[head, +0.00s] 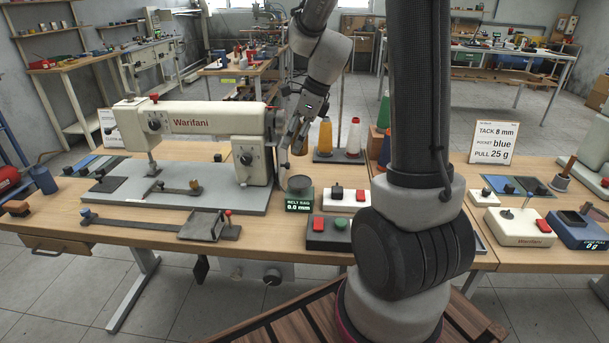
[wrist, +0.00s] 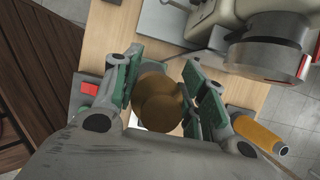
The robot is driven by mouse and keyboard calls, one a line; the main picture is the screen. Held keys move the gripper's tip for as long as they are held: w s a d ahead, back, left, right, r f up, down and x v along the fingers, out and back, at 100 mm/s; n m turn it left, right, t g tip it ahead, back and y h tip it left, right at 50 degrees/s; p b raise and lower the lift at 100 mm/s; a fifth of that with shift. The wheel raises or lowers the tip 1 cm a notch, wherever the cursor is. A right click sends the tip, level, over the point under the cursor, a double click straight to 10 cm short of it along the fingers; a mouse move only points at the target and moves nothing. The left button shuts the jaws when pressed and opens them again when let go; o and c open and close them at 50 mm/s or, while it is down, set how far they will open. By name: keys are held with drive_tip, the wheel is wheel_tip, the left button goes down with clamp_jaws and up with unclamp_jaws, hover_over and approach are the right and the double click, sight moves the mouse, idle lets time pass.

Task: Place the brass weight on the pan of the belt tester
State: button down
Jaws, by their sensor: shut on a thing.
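The brass weight (wrist: 160,101) sits between my gripper's green-padded fingers in the wrist view. My gripper (wrist: 160,88) is shut on it. In the head view my gripper (head: 297,140) hangs with its fingers down, just right of the sewing machine's end and above the belt tester. The belt tester (head: 299,205) is a small dark box with a green display reading 0.0 mm. Its round dark pan (head: 299,184) is on top and looks empty, apart from and below the fingers. In the wrist view I cannot make out the pan; the weight and fingers cover that area.
The white sewing machine (head: 200,117) stands close left of my gripper. Button boxes (head: 328,234) lie right of the tester. A card (head: 493,143) stands at the right.

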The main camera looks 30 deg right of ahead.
wheel_tip(320, 180, down, 9)
drive_tip(key=shift+f, duration=0.15)
idle(0.4)
drive_tip(key=c, duration=0.8)
unclamp_jaws()
drive_tip(key=shift+f, duration=0.15)
drive_tip(key=v, duration=1.2)
drive_tip(key=s+a+r+n+t+h, duration=0.1)
drive_tip(key=s+r+n, duration=0.3)
drive_tip(key=s+n, duration=0.7)
drive_tip(key=s+a+r+n+h, duration=0.1)
drive_tip(key=s+r+n, duration=0.4)
drive_tip(key=s+n, duration=0.5)
drive_tip(key=n+h, duration=0.1)
drive_tip(key=n, duration=0.2)
drive_tip(key=shift+s+r+n+t+h, duration=0.3)
drive_tip(key=shift+s+n+t+h, duration=0.1)
